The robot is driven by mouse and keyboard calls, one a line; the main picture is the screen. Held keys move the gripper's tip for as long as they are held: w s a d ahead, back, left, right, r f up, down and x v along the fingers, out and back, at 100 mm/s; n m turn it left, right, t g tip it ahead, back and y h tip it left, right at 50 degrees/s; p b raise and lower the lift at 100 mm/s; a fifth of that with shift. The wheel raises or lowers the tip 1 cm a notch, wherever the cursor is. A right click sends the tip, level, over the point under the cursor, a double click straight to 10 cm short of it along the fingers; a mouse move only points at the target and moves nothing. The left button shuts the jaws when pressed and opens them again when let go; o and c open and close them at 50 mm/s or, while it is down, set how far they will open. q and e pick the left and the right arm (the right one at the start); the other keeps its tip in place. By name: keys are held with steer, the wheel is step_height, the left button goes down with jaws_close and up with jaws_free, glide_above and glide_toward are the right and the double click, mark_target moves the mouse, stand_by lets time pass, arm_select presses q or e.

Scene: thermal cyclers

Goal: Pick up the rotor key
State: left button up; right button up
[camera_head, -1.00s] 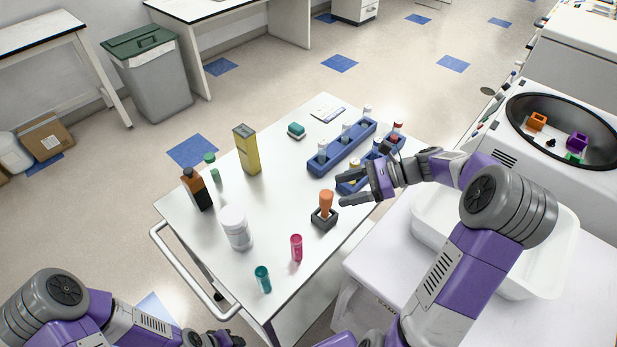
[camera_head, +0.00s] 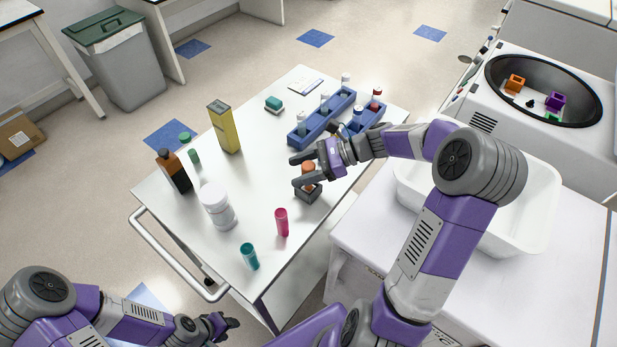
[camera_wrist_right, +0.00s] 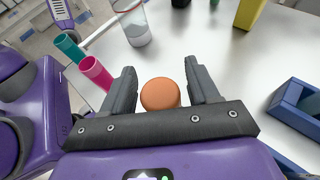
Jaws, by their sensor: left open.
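The rotor key has an orange handle (camera_head: 308,170) and stands upright in a small dark square holder (camera_head: 308,193) on the white cart. In the right wrist view the round orange top (camera_wrist_right: 160,94) lies between the two fingers, with a gap on each side. My right gripper (camera_head: 299,171) is open around the handle; its fingers do not appear to touch it. In the right wrist view the holder and the key's lower part are hidden. My left gripper (camera_head: 222,325) is open and empty at the bottom of the head view, away from the cart's top.
Blue racks (camera_head: 318,122) with tubes lie behind. A white tub (camera_head: 535,215) is at right.

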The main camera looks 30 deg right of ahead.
steer(key=c, duration=0.9)
